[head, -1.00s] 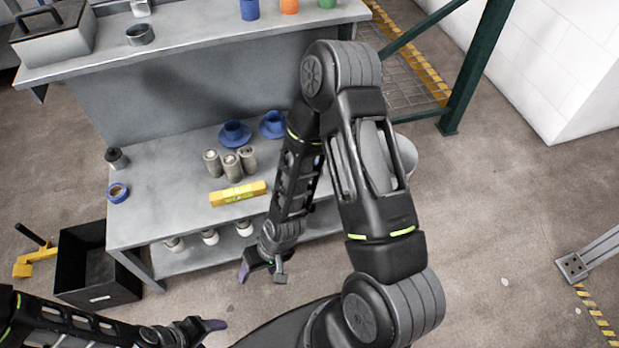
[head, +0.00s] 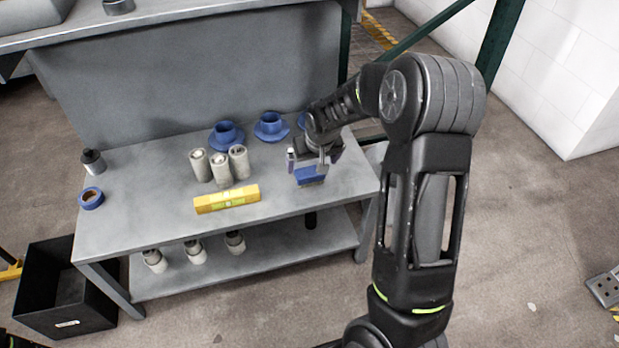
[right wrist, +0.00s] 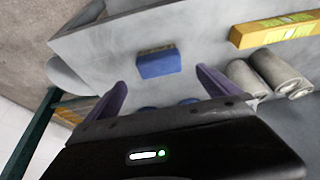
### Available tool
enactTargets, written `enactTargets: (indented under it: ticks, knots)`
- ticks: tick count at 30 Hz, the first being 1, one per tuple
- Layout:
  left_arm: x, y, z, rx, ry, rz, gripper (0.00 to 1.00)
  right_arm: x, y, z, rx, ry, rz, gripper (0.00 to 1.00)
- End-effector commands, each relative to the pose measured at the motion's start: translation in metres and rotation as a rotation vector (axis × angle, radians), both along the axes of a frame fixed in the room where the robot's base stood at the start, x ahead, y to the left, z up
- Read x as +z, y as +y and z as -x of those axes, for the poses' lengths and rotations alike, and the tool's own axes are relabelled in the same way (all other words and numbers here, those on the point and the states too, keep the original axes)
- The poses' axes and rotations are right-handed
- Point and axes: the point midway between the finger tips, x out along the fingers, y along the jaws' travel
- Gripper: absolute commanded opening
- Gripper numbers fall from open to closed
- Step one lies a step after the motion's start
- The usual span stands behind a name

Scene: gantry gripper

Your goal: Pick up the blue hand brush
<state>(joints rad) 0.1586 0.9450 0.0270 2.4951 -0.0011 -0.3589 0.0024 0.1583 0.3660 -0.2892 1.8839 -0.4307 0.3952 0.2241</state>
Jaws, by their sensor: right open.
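The blue hand brush (head: 310,175) lies on the right part of the grey workbench's top, near the front edge. In the right wrist view the brush (right wrist: 159,64) shows as a short blue block with a darker, brownish far edge. My right gripper (head: 308,161) is open and empty just above the brush, partly covering it in the head view. In the right wrist view its two purple fingers (right wrist: 163,88) are spread wider than the brush, which lies beyond the tips, apart from them. My left gripper is not in view.
The workbench (head: 150,213) also holds a yellow box (head: 226,199), several grey cylinders (head: 220,166), blue flanged parts (head: 226,136) and a blue tape roll (head: 91,198). More cylinders stand on its lower shelf (head: 270,257). A black bin (head: 60,300) stands at left.

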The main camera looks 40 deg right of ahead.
Motion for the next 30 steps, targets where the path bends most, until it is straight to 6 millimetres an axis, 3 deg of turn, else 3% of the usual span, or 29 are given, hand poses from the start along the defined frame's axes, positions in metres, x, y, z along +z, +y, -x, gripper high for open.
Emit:
enactTargets:
  ticks: [7,17,30]
  knots:
    - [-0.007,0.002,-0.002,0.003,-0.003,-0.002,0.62,-0.023,-0.003,-0.008,0.0,0.001,0.0,1.0]
    - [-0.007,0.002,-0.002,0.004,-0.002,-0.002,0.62,-0.025,-0.003,-0.009,0.0,0.001,-0.001,1.0]
    - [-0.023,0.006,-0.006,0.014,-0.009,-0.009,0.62,-0.072,-0.01,-0.028,0.001,0.001,-0.001,1.0]
